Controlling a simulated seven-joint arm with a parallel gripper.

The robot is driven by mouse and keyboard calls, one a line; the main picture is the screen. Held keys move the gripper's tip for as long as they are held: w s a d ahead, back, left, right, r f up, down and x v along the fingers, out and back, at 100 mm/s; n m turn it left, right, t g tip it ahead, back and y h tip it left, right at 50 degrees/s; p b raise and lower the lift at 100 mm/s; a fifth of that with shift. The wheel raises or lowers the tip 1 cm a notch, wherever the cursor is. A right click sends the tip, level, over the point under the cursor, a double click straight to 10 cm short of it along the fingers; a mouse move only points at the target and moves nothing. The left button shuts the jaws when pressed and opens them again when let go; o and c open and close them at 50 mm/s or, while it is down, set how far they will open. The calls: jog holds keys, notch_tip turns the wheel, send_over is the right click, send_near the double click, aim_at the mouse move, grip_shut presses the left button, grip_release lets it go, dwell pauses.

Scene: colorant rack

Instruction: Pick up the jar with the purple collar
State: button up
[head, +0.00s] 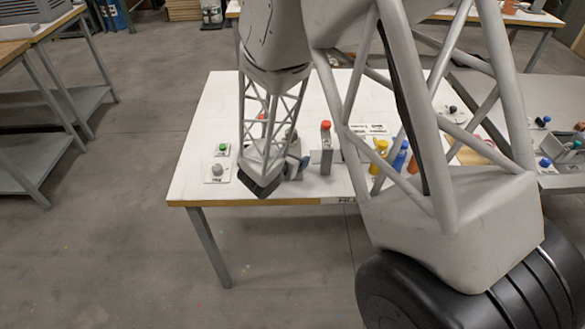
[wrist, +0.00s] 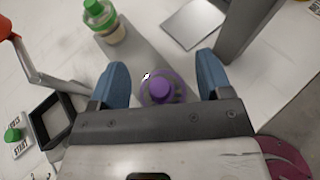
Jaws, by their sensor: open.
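The jar with the purple collar (wrist: 161,90) shows in the wrist view from above, with a purple cap inside a purple ring. It stands on a grey strip, between the two blue fingers of my gripper (wrist: 162,70). The fingers are spread, with a visible gap on each side of the jar. Its lower body is hidden by the cap, collar and gripper body. In the head view my gripper is low over the white table (head: 215,120) near its front edge, and I cannot make out the purple jar there.
A jar with a green collar (wrist: 100,20) stands farther along the strip. A grey upright post (wrist: 238,35) rises close to the right finger. A red-ended lever (wrist: 30,60) and a green start button (wrist: 13,135) lie left.

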jog(key=shift+w+d+f, duration=0.2)
jog(key=shift+w+d, duration=0.05)
jog(key=shift+w, duration=0.15)
jog(key=shift+c, duration=0.5)
jog(key=c, duration=0.8)
jog(key=shift+r, duration=0.15)
jog(key=shift+r, duration=1.8)
jog(key=s+d, duration=0.1)
jog(key=s, duration=0.6)
jog(key=s+d+r, duration=0.1)
jog(key=s+d, duration=0.1)
jog(key=s, duration=0.6)
jog(key=shift+s+d, duration=0.25)
jog(key=shift+s, duration=0.05)
jog(key=shift+r, duration=0.1)
